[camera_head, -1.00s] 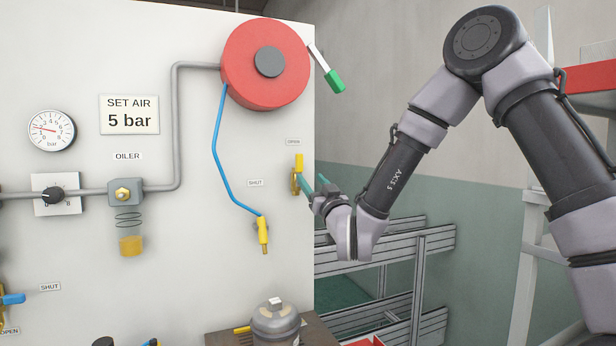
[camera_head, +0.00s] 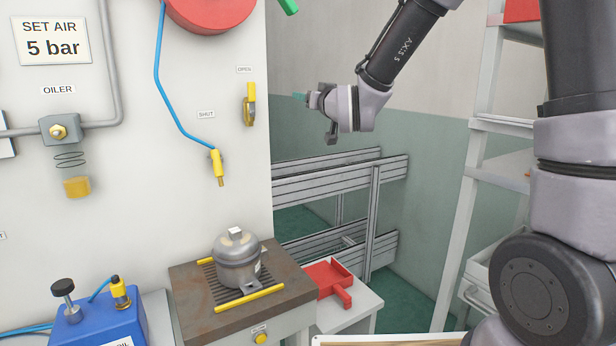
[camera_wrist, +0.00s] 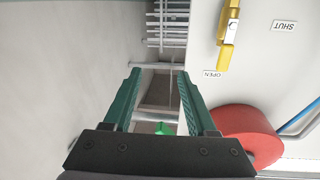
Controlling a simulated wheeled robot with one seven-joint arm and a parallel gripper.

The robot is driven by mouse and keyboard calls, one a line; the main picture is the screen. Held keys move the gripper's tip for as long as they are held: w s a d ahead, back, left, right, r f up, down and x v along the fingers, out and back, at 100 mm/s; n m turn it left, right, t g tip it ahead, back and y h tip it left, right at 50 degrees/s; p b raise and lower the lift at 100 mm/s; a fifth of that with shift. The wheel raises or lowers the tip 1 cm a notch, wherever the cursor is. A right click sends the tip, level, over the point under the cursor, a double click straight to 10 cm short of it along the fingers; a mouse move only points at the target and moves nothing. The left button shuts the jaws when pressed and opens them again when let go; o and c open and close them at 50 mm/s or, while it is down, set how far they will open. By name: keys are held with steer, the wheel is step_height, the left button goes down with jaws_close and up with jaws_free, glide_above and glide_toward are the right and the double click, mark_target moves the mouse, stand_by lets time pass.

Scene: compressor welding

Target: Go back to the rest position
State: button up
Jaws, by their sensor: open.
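My gripper (camera_head: 300,97) is at the upper middle of the head view, in the air to the right of the white panel and its yellow valve handle (camera_head: 251,92). In the wrist view my gripper (camera_wrist: 158,80) shows two green fingers spread apart with nothing between them. The yellow valve handle (camera_wrist: 228,45) hangs off to the upper right there, apart from the fingers. In the head view it points up and down beneath the OPEN label (camera_head: 244,69).
A red hose reel (camera_head: 212,12) is on the panel. A grey compressor (camera_head: 236,260) stands on a brown bench plate (camera_head: 190,290), with a red tray (camera_head: 328,278) beside it. Grey rail framing (camera_head: 330,178) stands behind. A white shelf rack (camera_head: 480,125) is at the right.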

steer(key=s+d+r+m+g+h, duration=0.1)
steer(key=s+d+m+g+h, duration=0.2)
steer(key=d, duration=0.8)
steer(key=s+d+f+m+g, duration=0.1)
steer(key=s+d+g, duration=0.1)
steer(key=s+d, duration=0.3)
steer(key=s+d+f+m+g+h, duration=0.1)
steer(key=s+d, duration=0.4)
steer(key=s, duration=0.6)
steer(key=s+d+f+m+g+h, duration=0.1)
steer(key=s+d+m+g, duration=0.1)
steer(key=s, duration=0.6)
steer(key=d+g, duration=0.1)
steer(key=d, duration=0.1)
steer(key=shift+s+d+m+g, duration=0.15)
steer(key=shift+d+m+g, duration=0.15)
steer(key=shift+d+m, duration=0.1)
